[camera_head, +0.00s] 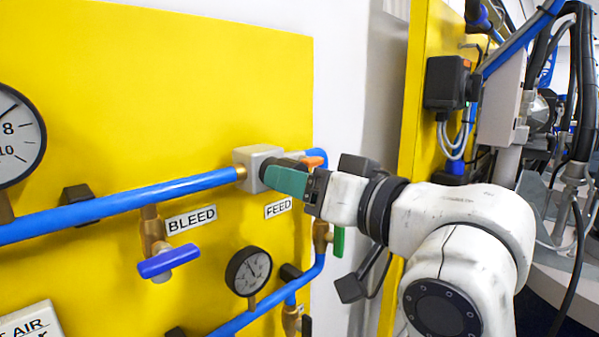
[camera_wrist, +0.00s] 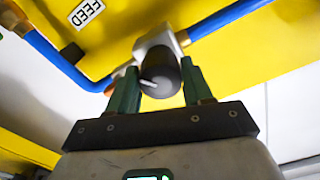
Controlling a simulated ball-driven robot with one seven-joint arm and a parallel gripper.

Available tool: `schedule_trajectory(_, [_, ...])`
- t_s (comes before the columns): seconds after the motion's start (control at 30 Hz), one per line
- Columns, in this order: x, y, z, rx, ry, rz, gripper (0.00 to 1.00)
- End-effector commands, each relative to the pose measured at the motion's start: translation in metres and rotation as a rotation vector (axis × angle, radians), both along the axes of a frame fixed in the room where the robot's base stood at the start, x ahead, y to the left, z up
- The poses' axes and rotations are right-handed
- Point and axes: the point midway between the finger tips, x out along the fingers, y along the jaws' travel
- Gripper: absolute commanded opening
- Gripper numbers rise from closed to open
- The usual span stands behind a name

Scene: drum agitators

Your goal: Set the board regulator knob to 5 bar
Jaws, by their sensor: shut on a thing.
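The regulator is a light grey block (camera_head: 256,166) on the blue pipe of the yellow board. Its black knob (camera_wrist: 160,74) carries a white pointer line and faces the wrist camera. My gripper (camera_head: 278,178) reaches the block from the right in the head view. In the wrist view the green fingers of my gripper (camera_wrist: 154,88) stand on both sides of the knob, shut on it. A small gauge (camera_head: 249,271) hangs below on the board; its reading is too small to tell. A large gauge (camera_head: 12,135) is cut off at the left edge.
A blue-handled valve (camera_head: 168,261) labelled BLEED (camera_head: 191,220) sits left of the regulator. The FEED label (camera_head: 278,208) is just below my fingers. A green-handled valve (camera_head: 338,241) and an orange handle (camera_head: 314,161) are close to my gripper.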

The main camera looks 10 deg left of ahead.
Motion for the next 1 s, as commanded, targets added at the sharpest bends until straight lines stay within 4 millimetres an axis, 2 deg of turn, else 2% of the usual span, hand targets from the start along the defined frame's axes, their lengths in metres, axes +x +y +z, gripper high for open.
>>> schedule_trajectory(0.33, [-0.0002, -0.0001, 0.0009, 0.093, 0.115, -0.001, 0.2])
schedule_trajectory(0.83, [0.0, -0.0005, 0.0008, 0.108, 0.134, -0.002, 0.2])
schedule_trajectory(0.87, [0.0001, -0.0006, 0.0008, 0.108, 0.134, -0.002, 0.51])
schedule_trajectory(1.0, [0.0, -0.0004, 0.0008, 0.108, 0.134, -0.002, 0.64])
